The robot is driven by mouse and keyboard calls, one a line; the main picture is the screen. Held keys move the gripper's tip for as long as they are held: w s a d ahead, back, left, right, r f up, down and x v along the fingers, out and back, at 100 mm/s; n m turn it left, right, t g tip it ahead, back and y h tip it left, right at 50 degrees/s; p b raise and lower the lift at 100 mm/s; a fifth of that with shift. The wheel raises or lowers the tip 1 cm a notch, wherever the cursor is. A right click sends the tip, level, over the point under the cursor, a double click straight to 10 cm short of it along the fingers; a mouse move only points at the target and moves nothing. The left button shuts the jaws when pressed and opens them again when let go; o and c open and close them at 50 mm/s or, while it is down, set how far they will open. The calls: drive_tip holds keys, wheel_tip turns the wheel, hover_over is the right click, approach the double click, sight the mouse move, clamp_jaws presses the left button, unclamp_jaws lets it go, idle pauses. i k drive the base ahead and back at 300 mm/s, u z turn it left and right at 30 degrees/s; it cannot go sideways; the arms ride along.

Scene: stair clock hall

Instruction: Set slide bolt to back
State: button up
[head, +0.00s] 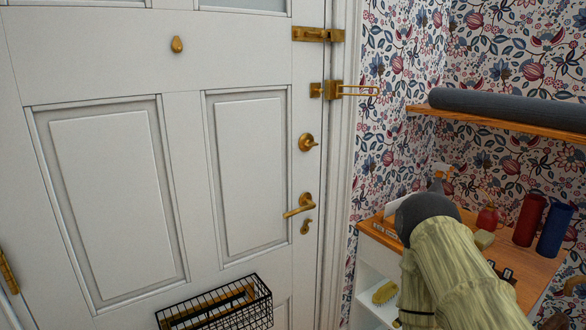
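The brass slide bolt (312,34) is mounted high on the white door (140,60), at its right edge. Its bar lies level and seems to reach across to the brass piece on the door frame at the right. The picture is too small to tell the exact position of its knob. My arm, in a pale covering with a dark grey rounded joint, rises at the lower right, well below and to the right of the bolt. My gripper does not show, and nothing of mine touches the bolt.
Below the bolt are a swing-bar guard (355,90), a round lock (307,142) and a lever handle (299,206). A wire basket (218,306) hangs low on the door. A shelf with a grey roll (500,107) and a cabinet with bottles (530,218) stand right.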

sight(324, 33)
drive_tip(key=u, duration=0.35)
drive_tip(key=k, duration=0.4)
drive_tip(key=u, duration=0.95)
drive_tip(key=k, duration=0.95)
drive_tip(key=z, duration=0.25)
drive_tip(key=i, duration=0.95)
drive_tip(key=z, duration=1.35)
drive_tip(key=i, duration=0.95)
drive_tip(key=z, duration=0.3)
